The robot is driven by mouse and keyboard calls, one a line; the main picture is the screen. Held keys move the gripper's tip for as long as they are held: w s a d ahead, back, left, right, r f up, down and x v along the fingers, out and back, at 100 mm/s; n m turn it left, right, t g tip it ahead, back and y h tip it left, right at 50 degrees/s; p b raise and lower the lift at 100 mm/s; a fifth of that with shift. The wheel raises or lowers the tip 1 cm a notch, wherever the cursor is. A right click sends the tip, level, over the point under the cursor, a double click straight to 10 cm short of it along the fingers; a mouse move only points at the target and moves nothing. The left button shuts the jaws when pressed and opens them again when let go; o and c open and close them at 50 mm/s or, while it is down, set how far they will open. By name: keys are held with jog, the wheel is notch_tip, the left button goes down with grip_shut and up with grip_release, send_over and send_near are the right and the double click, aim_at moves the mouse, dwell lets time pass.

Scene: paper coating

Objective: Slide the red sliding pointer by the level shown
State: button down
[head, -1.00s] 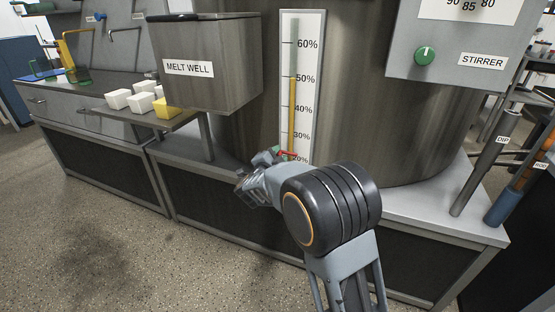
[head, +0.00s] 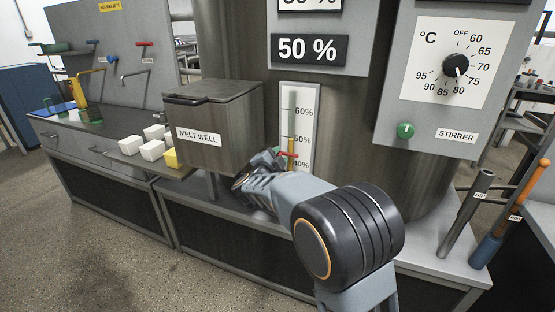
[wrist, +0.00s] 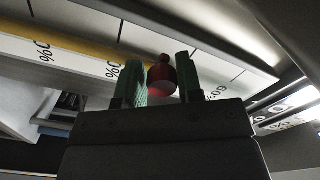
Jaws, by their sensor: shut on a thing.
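The red sliding pointer (head: 290,154) is at the white level scale (head: 301,91), in front of the stretch between the 40% and 50% marks in the head view. My gripper (head: 275,158) reaches it from the front left. In the wrist view, the pointer's red knob (wrist: 161,76) sits between the two green fingertips of my gripper (wrist: 161,82), which is shut on it. A yellow level column (wrist: 75,50) runs along the scale in the wrist view. A display (head: 308,50) above the scale reads 50 %. My wrist hides the scale's lower end.
The grey melt well (head: 222,139) stands close to the left of my gripper. White blocks and a yellow block (head: 170,158) lie beside it. The control panel (head: 397,100) with a dial and green stirrer knob is at right. Open floor lies at front left.

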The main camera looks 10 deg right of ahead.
jog(key=c, duration=0.8)
grip_release()
jog(key=shift+c, duration=0.2)
jog(key=p+v, duration=0.1)
jog(key=v, duration=1.3)
